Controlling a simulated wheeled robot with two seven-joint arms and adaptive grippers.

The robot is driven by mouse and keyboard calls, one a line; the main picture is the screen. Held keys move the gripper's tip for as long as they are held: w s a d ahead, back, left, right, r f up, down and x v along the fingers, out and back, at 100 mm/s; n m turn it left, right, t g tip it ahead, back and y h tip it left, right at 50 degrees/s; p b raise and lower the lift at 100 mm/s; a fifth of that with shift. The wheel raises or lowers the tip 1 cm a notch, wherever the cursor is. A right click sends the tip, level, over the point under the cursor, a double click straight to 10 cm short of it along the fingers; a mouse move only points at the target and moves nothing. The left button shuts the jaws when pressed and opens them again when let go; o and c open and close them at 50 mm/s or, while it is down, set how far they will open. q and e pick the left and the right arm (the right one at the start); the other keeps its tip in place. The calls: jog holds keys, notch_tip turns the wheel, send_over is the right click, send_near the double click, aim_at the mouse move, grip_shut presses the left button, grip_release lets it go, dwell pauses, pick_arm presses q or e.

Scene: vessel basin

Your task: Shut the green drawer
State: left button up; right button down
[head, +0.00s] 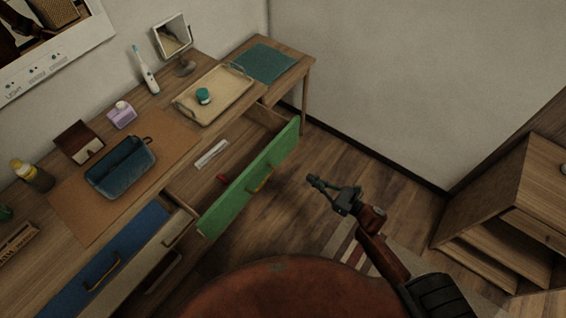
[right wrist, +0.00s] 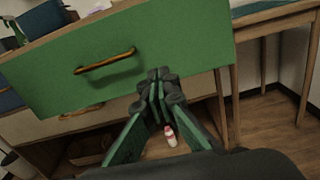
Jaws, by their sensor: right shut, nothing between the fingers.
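The green drawer (head: 248,180) is pulled out of the wooden table, and its inside shows from above. A white strip (head: 212,154) and a small red thing (head: 222,178) lie in it. Its front has a brass handle (head: 261,180). In the right wrist view the green front (right wrist: 130,55) and its handle (right wrist: 104,62) fill the upper left. My right gripper (head: 312,180) is shut and empty, to the right of the drawer front and apart from it in the head view. In the right wrist view its fingertips (right wrist: 158,78) overlap the lower part of the front. My left gripper is not in view.
A blue drawer (head: 120,255) is at the lower left. The tabletop holds a tray (head: 184,108) with a teal-lidded jar (head: 204,96), a blue caddy (head: 120,168) and a mirror (head: 173,36). A wooden cabinet (head: 500,215) stands at the right. Floor lies between.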

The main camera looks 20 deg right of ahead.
aim_at(276, 157)
jog(key=shift+n, duration=0.4)
jog(key=x, duration=1.4)
jog(key=shift+s+a+r+b, duration=0.1)
jog(key=shift+a+r+b, duration=0.2)
jog(key=shift+r, duration=0.1)
